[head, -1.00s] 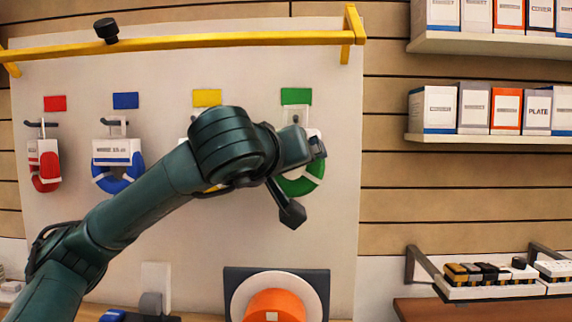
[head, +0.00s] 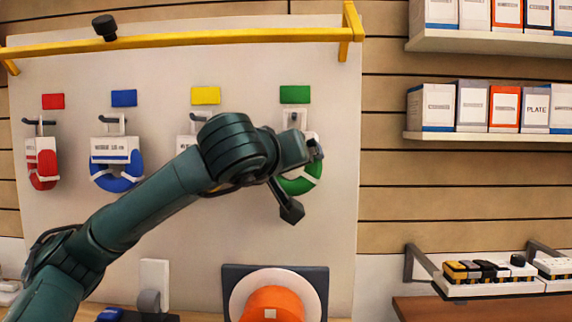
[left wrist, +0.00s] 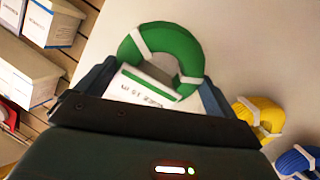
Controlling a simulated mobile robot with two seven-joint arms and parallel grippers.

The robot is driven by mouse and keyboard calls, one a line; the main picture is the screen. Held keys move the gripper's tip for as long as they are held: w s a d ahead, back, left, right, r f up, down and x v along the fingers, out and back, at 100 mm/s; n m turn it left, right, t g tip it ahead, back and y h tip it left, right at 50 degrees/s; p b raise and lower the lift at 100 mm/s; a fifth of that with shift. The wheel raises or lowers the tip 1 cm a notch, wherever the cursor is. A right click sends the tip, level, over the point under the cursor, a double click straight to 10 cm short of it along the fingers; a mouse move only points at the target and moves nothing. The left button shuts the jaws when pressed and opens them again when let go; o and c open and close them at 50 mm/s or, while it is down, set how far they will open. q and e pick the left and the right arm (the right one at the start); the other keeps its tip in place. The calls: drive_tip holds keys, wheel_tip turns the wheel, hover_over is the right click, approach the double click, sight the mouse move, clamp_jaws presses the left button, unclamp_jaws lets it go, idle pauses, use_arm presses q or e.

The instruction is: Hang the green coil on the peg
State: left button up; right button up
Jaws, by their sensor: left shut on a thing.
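The green coil (head: 303,181) is against the white panel under the green tag (head: 295,95), mostly behind my left gripper (head: 309,150) in the head view. In the left wrist view the green coil (left wrist: 165,45) and its white label card (left wrist: 140,88) sit between the fingers of my left gripper (left wrist: 148,95), which is shut on it. The peg (head: 293,117) under the green tag shows just above the gripper. Whether the card's hole is around the peg is hidden by my gripper. My right gripper is not in view.
Red (head: 42,164), blue (head: 117,165) and yellow (left wrist: 258,118) coils are to the left on the panel. A yellow rail (head: 200,39) crosses above. An orange reel (head: 272,302) is below. Shelves with boxes (head: 480,108) stand at the right.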

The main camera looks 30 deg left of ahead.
use_arm(q)
drive_tip(key=shift+r, duration=0.1)
drive_tip(key=o, duration=0.9)
drive_tip(key=shift+o, duration=0.2)
drive_tip(key=v, duration=1.3)
drive_tip(key=shift+s+d, duration=0.15)
